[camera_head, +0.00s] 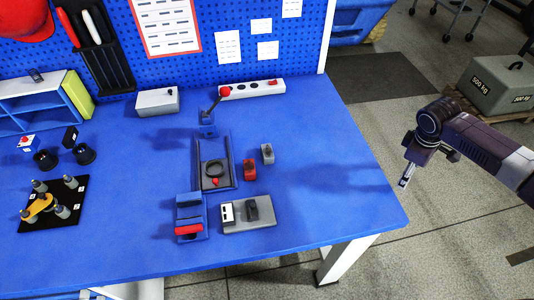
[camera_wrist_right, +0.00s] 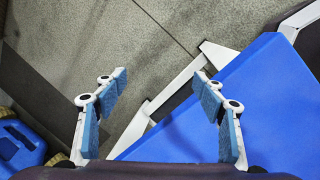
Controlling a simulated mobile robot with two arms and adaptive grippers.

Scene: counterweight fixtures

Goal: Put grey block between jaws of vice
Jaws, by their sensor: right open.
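A small grey block (camera_head: 267,153) stands upright on the blue table, right of a red block (camera_head: 250,168). A low grey fixture (camera_head: 262,222) near the front edge, with a white upright piece and a dark piece on top, looks like the vice. A gap shows between these two pieces. My right gripper (camera_head: 405,177) is off the table's right side, above the floor, well right of the block. In the right wrist view the right gripper (camera_wrist_right: 160,88) is open, with blue-padded fingers apart and nothing between them. My left gripper is not in view.
A blue device with a red bar (camera_head: 189,230) stands left of the grey fixture. A black board with pegs (camera_head: 68,218) is at left. The table's right part (camera_head: 345,190) is clear.

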